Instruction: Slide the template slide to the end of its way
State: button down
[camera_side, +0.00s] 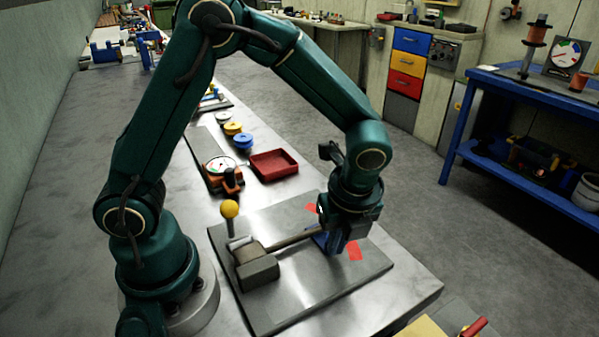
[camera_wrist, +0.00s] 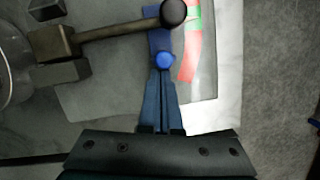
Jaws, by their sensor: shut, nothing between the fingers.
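A blue bar with a round blue knob (camera_wrist: 163,60), likely the template slide, lies on the grey plate (camera_wrist: 95,100) in the wrist view. In the side view its blue part (camera_side: 321,241) shows partly behind my gripper (camera_side: 338,248). In the wrist view my gripper (camera_wrist: 163,74) is shut and empty, its fingertips right at the knob's near side. I cannot tell whether they touch it. A rod with a dark ball end (camera_wrist: 173,12) runs from a brown block (camera_wrist: 50,43) across the bar. Red patches (camera_side: 354,250) mark the plate.
A short post with a yellow ball (camera_side: 229,209) stands beside a grey block (camera_side: 257,272) on the plate. A red tray (camera_side: 273,165), a dial gauge (camera_side: 220,166) and spools (camera_side: 242,141) sit behind the plate. The plate's front part is clear.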

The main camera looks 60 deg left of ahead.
aim_at(342, 276)
dwell(0.3)
jog(key=d, duration=0.3)
jog(key=s+d, duration=0.1)
jog(key=shift+d+r, duration=0.15)
jog(key=shift+r, duration=0.1)
jog(key=v, duration=0.9)
jog(key=shift+r, duration=0.25)
